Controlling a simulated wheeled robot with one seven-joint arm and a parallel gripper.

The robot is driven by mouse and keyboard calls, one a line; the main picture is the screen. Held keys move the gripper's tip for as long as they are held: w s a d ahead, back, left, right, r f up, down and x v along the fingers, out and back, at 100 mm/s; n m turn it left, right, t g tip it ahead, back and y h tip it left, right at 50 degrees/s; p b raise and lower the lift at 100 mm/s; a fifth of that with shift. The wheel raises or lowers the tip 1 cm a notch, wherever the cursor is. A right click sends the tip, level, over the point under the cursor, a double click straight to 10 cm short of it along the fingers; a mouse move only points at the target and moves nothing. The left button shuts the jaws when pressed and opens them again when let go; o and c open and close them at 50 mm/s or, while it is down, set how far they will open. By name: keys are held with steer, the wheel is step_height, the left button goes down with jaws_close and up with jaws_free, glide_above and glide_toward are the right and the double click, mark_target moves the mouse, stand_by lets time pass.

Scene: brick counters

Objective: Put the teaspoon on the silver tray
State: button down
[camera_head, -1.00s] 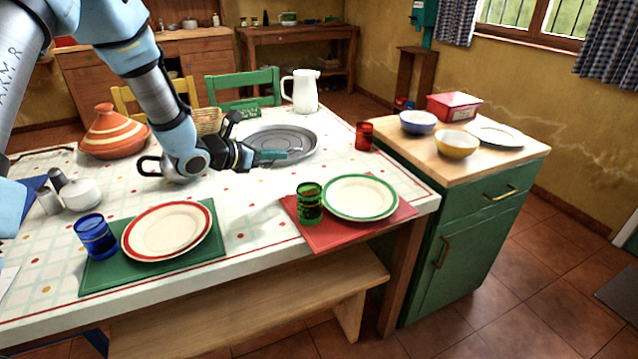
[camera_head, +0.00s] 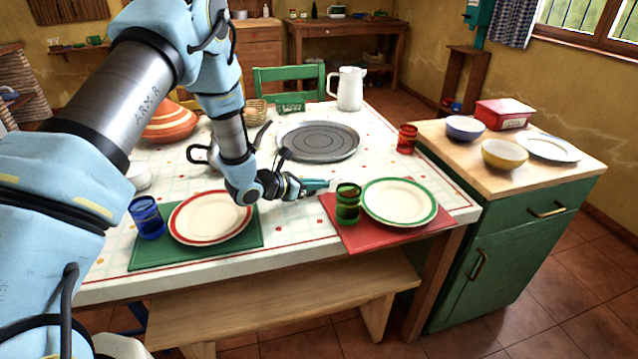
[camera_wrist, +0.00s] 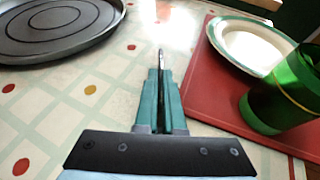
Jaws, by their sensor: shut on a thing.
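The silver tray (camera_head: 318,155) is a round grey dish lying flat near the middle of the table; it also fills the upper left of the wrist view (camera_wrist: 100,38). My gripper (camera_head: 318,184) is in front of the tray, left of the green cup, with its teal fingers (camera_wrist: 160,92) closed on a thin, dark, edge-on thing. This looks like the teaspoon (camera_wrist: 161,56), sticking out beyond the fingertips. Its bowl cannot be made out. The gripper and spoon appear apart from the tray.
A green cup (camera_head: 347,208) and a green-rimmed plate (camera_head: 399,203) stand on a red mat (camera_head: 350,237) close right of my gripper. A red-rimmed plate (camera_head: 210,218) is at left. A white jug (camera_head: 349,88) stands behind the tray. Bare tablecloth lies between gripper and tray.

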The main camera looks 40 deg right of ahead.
steer(key=shift+f, duration=0.15)
steer(key=c, duration=1)
jaws_free()
steer(key=shift+r, duration=0.3)
steer(key=b+v, duration=0.2)
steer(key=v, duration=1)
steer(key=shift+a+f, duration=0.1)
steer(key=shift+f, duration=0.05)
